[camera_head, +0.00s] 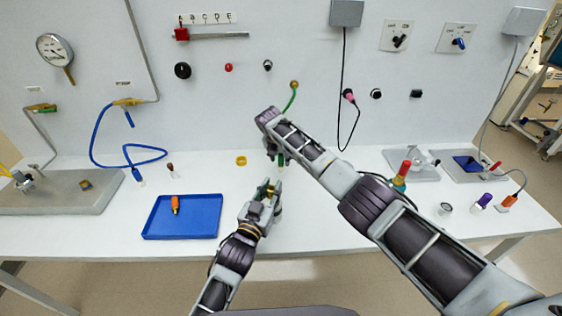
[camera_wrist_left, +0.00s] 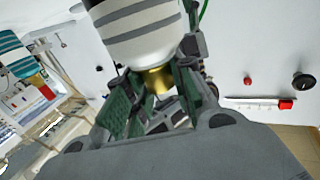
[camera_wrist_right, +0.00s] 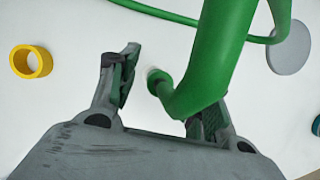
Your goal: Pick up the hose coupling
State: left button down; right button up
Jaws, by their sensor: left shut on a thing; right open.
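My left gripper (camera_head: 270,190) is low over the table's middle, shut on a brass-ended piece (camera_head: 272,187). In the left wrist view this brass end (camera_wrist_left: 158,80) sits between the finger pads, below a large white body with grey bands (camera_wrist_left: 135,25). I cannot tell for sure whether this is the hose coupling. My right gripper (camera_head: 276,158) is just beyond the left one, close to it. In the right wrist view it is open, and a thick green hose (camera_wrist_right: 218,50) crosses over the gap and in front of one finger. The hose (camera_head: 291,100) hangs from the wall.
A blue tray (camera_head: 182,234) with an orange-handled item (camera_head: 175,205) lies at left. A yellow ring (camera_head: 241,160) lies left of my right gripper. A blue hose (camera_head: 95,145) hangs at left. A red-topped teal item (camera_head: 402,174) and a purple-topped one (camera_head: 483,201) stand at right.

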dwell(0.3)
grip_shut()
dwell(0.4)
jog(key=shift+r, duration=5)
